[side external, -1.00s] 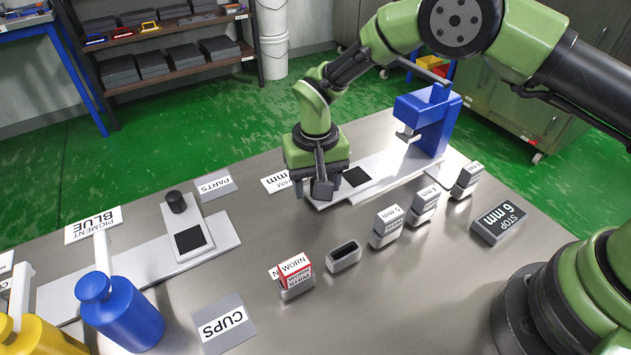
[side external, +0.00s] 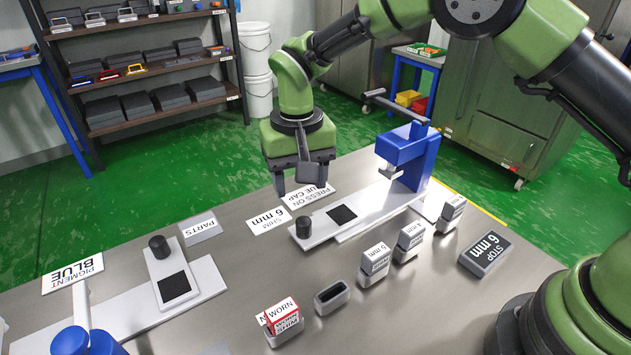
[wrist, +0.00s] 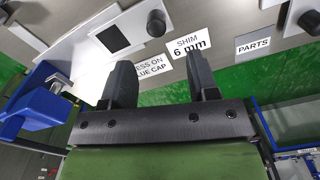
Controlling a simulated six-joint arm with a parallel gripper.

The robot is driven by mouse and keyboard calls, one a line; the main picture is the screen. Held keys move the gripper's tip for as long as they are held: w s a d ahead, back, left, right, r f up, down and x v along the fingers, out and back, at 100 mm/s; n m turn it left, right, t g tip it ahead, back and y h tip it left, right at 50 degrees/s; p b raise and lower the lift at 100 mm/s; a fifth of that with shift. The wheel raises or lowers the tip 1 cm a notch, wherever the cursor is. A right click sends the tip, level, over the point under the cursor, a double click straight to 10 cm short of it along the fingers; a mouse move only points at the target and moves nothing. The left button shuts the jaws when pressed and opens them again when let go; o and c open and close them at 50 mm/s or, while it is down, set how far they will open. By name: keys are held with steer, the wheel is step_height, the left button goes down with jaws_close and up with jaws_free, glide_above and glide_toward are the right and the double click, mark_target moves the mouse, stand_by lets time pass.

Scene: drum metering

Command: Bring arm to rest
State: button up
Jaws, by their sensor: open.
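My gripper (side external: 302,190) is open and empty, raised above the far edge of the table near the blue press. In the wrist view its two fingers (wrist: 163,88) are spread apart with nothing between them. Past the fingertips lie the "SHIM 6 mm" label (wrist: 188,47) and the "PRESS ON BLUE CAP" label, partly hidden by a finger. The "SHIM 6 mm" label also shows in the side view (side external: 268,221).
The blue press (side external: 405,152) stands right of my gripper on a white plate with a black knob (side external: 303,227). Shim holders, one tagged WORN (side external: 283,318), and the STOP 6 mm block (side external: 484,253) are in front. The PARTS label (side external: 200,229) is left. Shelves stand behind.

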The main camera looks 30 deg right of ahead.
steer(key=s+d+r+t+y, duration=0.1)
steer(key=s+d+r, duration=0.25)
steer(key=r, duration=0.45)
steer(key=s+d+r+t+y, duration=0.1)
steer(key=s+d+r+t, duration=0.2)
steer(key=r, duration=0.5)
steer(key=s+d+r+t, duration=0.1)
steer(key=s+d, duration=0.2)
steer(key=s, duration=0.5)
steer(key=s+d+r+m+t, duration=0.1)
steer(key=s+d+r+t, duration=0.1)
steer(key=s, duration=0.7)
steer(key=shift+d, duration=0.4)
steer(key=shift+s+r, duration=0.1)
